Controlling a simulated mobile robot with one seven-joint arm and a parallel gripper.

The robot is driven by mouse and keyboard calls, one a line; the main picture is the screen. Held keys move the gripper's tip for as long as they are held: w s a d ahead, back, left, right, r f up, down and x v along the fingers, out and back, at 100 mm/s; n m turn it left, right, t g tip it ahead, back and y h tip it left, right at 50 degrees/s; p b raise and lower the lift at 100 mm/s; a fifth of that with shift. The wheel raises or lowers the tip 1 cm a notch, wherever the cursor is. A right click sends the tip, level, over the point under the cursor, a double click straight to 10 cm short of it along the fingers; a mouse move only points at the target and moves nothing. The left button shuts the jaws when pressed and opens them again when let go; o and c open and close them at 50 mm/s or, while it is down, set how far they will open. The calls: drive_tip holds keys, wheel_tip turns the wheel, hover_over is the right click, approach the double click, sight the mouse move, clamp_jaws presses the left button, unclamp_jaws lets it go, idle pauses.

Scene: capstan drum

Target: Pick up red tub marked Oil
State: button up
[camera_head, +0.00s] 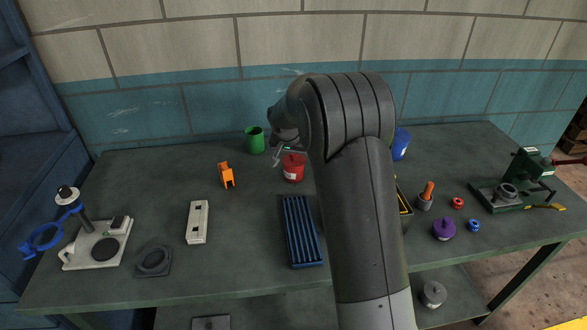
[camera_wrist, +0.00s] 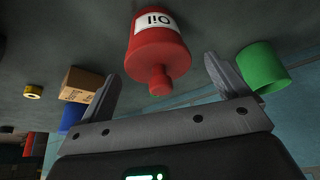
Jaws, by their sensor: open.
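The red tub (camera_head: 293,168) stands upright on the dark grey workbench, just left of my arm in the head view. In the wrist view the red tub (camera_wrist: 160,42) appears upside down, with a white label reading Oil and a small red knob on its lid. My gripper (camera_head: 280,154) is near the tub's upper left in the head view. It also shows in the wrist view (camera_wrist: 160,75), with its fingers apart and the tub's knob between them. I see no clear contact. My arm hides part of the bench right of the tub.
A green cup (camera_head: 254,140) stands close to the left of the tub. An orange object (camera_head: 226,175) is further left, and a blue ribbed tray (camera_head: 302,232) lies in front. A blue container (camera_head: 400,144) is right of my arm. A cardboard box (camera_wrist: 82,84) shows in the wrist view.

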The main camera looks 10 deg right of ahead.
sight(293, 160)
drive_tip(key=x, duration=0.4)
drive_tip(key=c, duration=1.3)
drive_tip(key=shift+o, duration=0.2)
drive_tip(key=shift+r, duration=0.1)
